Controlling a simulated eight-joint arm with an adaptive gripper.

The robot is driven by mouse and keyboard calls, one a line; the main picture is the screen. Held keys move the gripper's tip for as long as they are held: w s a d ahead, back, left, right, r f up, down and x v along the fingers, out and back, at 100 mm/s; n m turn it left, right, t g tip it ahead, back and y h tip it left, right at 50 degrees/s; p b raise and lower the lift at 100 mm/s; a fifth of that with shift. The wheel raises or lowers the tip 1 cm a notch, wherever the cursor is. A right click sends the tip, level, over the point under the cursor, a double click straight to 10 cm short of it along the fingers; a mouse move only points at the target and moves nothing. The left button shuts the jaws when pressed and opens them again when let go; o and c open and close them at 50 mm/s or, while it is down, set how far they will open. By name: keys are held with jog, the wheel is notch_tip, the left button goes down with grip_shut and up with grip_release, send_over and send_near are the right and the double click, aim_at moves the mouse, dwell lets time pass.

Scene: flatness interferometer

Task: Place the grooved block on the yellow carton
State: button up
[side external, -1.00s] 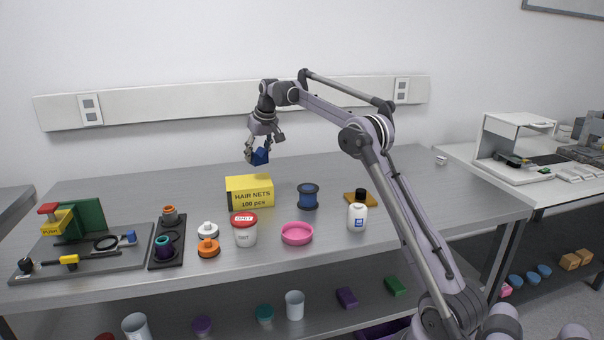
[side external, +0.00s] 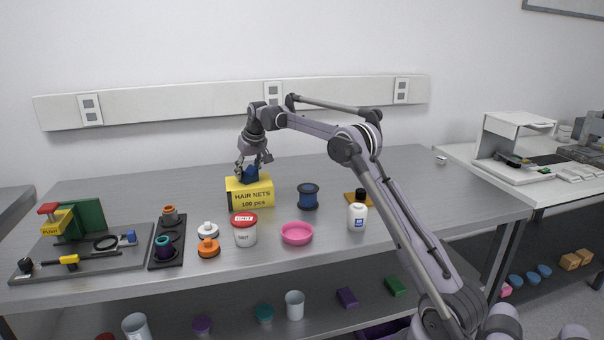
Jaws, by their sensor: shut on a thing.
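The yellow carton (side external: 250,195), printed "HAIR NETS 100 pcs", stands on the grey metal table near its middle. The grooved block (side external: 250,174) is dark blue and small. My gripper (side external: 251,171) points down over the carton and is shut on the block. The block is right at the carton's top face; I cannot tell whether it touches or is just above. My fingers partly cover the block, and its groove is too small to make out.
In front of the carton stand a red-lidded tub (side external: 244,229), a pink dish (side external: 297,233) and white and orange knobs (side external: 208,247). A blue spool (side external: 308,196) and a white bottle (side external: 357,216) stand to the right. The table behind the carton is clear.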

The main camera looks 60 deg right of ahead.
jog(key=shift+f, duration=0.1)
jog(key=o, duration=1.4)
jog(key=v, duration=1.2)
jog(key=s+a+r+n, duration=0.1)
jog(key=s+a, duration=0.1)
jog(key=a, duration=0.3)
jog(key=s+a+r, duration=0.2)
jog(key=s+a, duration=0.1)
jog(key=a, duration=0.2)
jog(key=s+a+f+n+t, duration=0.1)
jog(key=s+a+f, duration=0.1)
jog(key=s+a, duration=0.65)
jog(key=s+a+f, duration=0.3)
jog(key=s+f, duration=0.1)
jog(key=s, duration=0.1)
jog(key=s+a+f+n+t+y, duration=0.1)
jog(key=s+a+f, duration=0.3)
jog(key=s, duration=0.2)
jog(key=s+a+f+n+t, duration=0.1)
jog(key=s+a+f, duration=0.3)
jog(key=s, duration=0.1)
jog(key=shift+s+f+y, duration=0.15)
jog(key=shift+f+y, duration=0.1)
jog(key=shift+y, duration=0.15)
